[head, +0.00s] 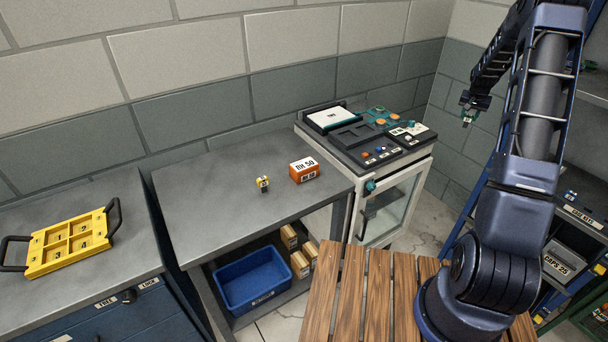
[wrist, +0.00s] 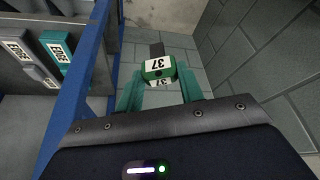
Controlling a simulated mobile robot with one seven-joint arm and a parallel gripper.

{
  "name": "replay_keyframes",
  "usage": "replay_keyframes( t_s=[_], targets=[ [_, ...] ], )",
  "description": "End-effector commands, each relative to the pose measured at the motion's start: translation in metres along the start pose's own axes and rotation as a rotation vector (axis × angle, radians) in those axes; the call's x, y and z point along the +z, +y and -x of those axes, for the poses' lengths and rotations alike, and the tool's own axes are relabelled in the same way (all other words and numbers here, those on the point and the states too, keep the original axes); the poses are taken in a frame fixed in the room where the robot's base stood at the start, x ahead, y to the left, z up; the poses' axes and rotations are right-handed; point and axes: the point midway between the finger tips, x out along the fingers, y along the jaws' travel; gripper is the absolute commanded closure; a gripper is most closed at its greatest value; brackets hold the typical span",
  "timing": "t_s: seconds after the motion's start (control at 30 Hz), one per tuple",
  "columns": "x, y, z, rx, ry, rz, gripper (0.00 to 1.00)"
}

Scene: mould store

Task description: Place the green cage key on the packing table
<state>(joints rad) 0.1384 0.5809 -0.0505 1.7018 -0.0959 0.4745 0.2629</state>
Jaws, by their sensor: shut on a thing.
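The green cage key (wrist: 157,72) has a white label reading 37 and a dark shank. My gripper (wrist: 159,84) is shut on it, with a teal finger on each side. In the head view my gripper (head: 470,108) is at the upper right, high above the floor and right of the machine. The green key (head: 467,119) shows small below it. A grey-topped table (head: 225,205) stands at centre left, well away from my gripper; no label in view names it the packing table. A small yellow object (head: 263,184) and an orange box (head: 304,169) marked 50 stand on it.
A machine with a control panel (head: 350,137) stands right of the table. A yellow tray (head: 70,247) lies on the left cabinet. A blue bin (head: 252,279) and small boxes sit under the table. Shelving (head: 570,215) is at right. The table's left and front are clear.

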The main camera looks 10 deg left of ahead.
Motion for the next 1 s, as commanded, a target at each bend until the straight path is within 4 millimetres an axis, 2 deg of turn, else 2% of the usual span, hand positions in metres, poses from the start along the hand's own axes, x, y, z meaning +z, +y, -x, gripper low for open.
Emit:
replay_keyframes(
  t_s=[0.03, 0.1, 0.47, 0.6, 0.77, 1.0],
  targets=[
    [0.000, -0.025, 0.003, -0.012, 0.000, 0.028, 0.85],
    [0.002, -0.056, 0.006, -0.027, 0.000, 0.064, 0.85],
    [0.024, -0.210, 0.033, -0.101, 0.000, 0.242, 0.85],
    [0.040, -0.268, 0.046, -0.130, 0.001, 0.311, 0.85],
    [0.063, -0.332, 0.063, -0.161, 0.000, 0.389, 0.85],
    [0.106, -0.423, 0.093, -0.209, 0.000, 0.505, 0.85]
  ],
)
